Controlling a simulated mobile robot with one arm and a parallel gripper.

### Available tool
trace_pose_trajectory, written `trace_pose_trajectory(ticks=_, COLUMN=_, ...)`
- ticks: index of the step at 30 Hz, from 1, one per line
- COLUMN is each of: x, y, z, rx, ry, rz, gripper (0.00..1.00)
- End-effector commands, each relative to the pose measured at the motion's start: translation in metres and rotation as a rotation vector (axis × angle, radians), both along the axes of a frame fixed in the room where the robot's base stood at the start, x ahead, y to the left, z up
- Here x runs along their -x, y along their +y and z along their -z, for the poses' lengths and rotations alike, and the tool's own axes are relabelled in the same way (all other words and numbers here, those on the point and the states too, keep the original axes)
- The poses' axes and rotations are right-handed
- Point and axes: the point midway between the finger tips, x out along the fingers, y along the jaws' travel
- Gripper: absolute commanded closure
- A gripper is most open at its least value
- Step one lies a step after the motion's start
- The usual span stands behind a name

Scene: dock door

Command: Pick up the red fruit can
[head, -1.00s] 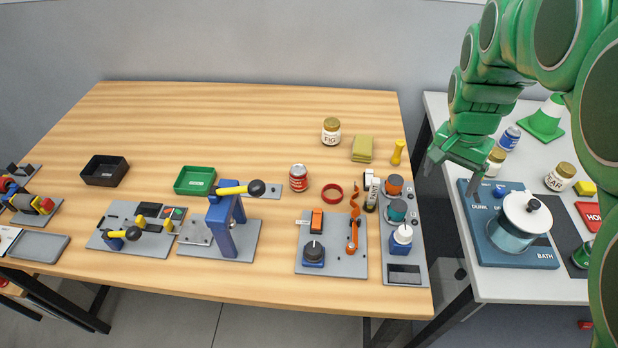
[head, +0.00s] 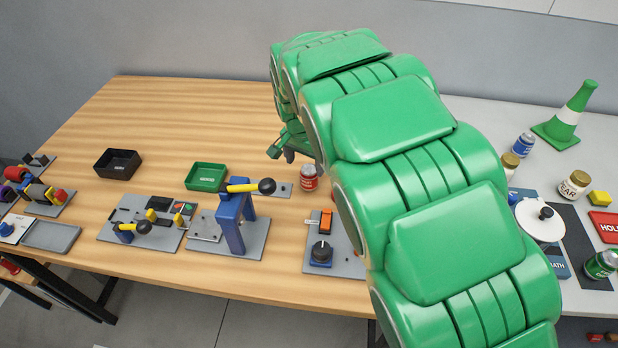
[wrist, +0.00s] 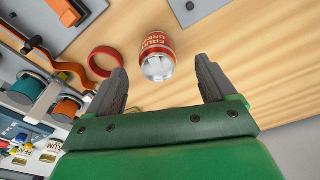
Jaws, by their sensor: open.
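The red fruit can (head: 309,177) stands on the wooden table, behind the blue lever press and right of the green tray. In the wrist view the red fruit can (wrist: 157,53) shows its red label and silver lid. My gripper (wrist: 163,82) is open, with one dark finger on either side in that view. The can is ahead of the fingertips, between their lines and nearer the left one, and nothing is held. In the head view my gripper (head: 284,147) is just behind and left of the can, partly hidden by my arm.
A red ring (wrist: 104,62) lies beside the can. The blue press (head: 232,222) with its yellow lever (head: 245,187) stands close by. A green tray (head: 206,177) and black tray (head: 118,163) sit to the left.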

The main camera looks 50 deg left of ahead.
Motion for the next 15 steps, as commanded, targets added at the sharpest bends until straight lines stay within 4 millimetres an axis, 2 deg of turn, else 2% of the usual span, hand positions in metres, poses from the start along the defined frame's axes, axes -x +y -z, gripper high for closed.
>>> trace_pose_trajectory(ticks=15, x=-0.007, y=0.002, z=0.036, rx=-0.002, ry=0.001, rz=0.000, gripper=0.16)
